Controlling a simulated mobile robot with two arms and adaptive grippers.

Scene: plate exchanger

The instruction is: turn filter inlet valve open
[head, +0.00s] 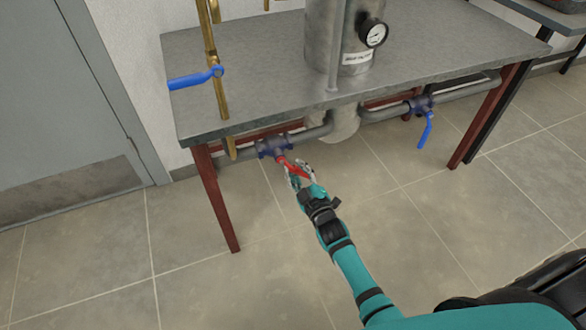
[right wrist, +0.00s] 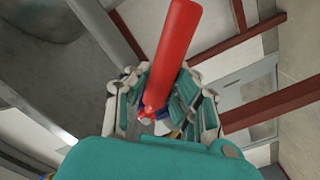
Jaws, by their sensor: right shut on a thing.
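A valve with a dark blue body (head: 272,147) sits on the grey pipe under the left part of the table. Its red lever handle (head: 292,166) points down and to the right, toward me. My right gripper (head: 303,176) is shut on the red handle. In the right wrist view the red handle (right wrist: 171,55) runs between the fingers of my right gripper (right wrist: 158,105) and sticks out past them. The gripper hides part of the handle in the head view. My left gripper is not in view.
The grey metal table (head: 240,75) with dark red legs (head: 215,200) carries a steel filter vessel with a gauge (head: 373,33). A blue-handled valve (head: 425,128) is on the right pipe. Another blue lever (head: 195,78) is on the brass pipe. The tiled floor in front is clear.

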